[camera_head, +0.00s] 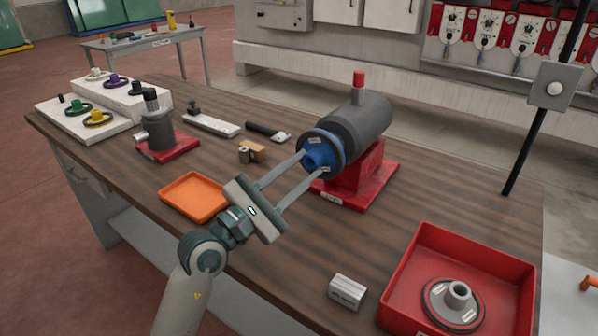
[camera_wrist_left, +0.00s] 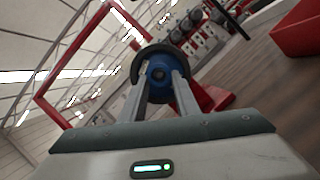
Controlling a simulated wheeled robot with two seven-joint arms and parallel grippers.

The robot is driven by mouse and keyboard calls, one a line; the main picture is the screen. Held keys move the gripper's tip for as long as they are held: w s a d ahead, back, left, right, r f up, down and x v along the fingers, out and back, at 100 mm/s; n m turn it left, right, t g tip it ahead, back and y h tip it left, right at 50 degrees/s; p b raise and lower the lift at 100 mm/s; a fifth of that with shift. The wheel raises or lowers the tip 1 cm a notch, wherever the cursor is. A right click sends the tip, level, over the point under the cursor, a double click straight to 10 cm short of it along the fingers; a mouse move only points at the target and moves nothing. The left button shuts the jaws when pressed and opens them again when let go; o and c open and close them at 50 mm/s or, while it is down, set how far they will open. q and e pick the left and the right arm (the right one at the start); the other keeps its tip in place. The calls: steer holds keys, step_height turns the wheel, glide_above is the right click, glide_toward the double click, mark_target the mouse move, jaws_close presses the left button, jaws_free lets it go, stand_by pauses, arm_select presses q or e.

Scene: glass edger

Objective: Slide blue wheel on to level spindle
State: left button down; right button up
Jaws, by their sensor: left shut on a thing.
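The blue wheel (camera_head: 320,154) is at the front face of a grey horizontal motor (camera_head: 357,128) on a red base (camera_head: 356,183). My left gripper (camera_head: 314,162) comes in from the left and its two long fingers are shut on the wheel's hub. The wheel faces the motor's near end, and the level spindle is hidden behind or inside it. I cannot tell whether the wheel touches the motor. In the left wrist view the blue wheel (camera_wrist_left: 158,75) sits between the fingertips with a dark rim around it. My right gripper is not in view.
A red tray (camera_head: 463,253) holding a grey wheel (camera_head: 453,303) is at the front right. An orange tray (camera_head: 194,197), an upright spindle unit (camera_head: 157,130) and a white rack (camera_head: 82,129) with coloured wheels are on the left. A white block (camera_head: 347,291) lies near the front edge. A dark post (camera_head: 540,130) stands right.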

mark_target(311, 162)
arm_select(q)
steer(key=shift+w+d+b, duration=0.15)
steer(key=shift+w+d, duration=0.4)
steer(key=shift+w, duration=0.2)
steer(key=shift+w+d+b, duration=0.15)
steer(key=shift+w+d, duration=0.4)
steer(key=shift+w, duration=0.2)
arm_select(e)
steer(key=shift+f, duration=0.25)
arm_select(q)
steer(key=c, duration=1.3)
jaws_free()
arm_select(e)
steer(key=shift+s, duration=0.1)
arm_select(q)
steer(key=shift+b+v, duration=1.75)
steer(key=shift+v, duration=6.95)
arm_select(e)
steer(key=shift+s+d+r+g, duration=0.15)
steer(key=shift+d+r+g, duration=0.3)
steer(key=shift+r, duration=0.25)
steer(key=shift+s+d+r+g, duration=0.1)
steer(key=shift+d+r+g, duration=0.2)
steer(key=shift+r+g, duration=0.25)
arm_select(q)
steer(key=shift+r, duration=0.1)
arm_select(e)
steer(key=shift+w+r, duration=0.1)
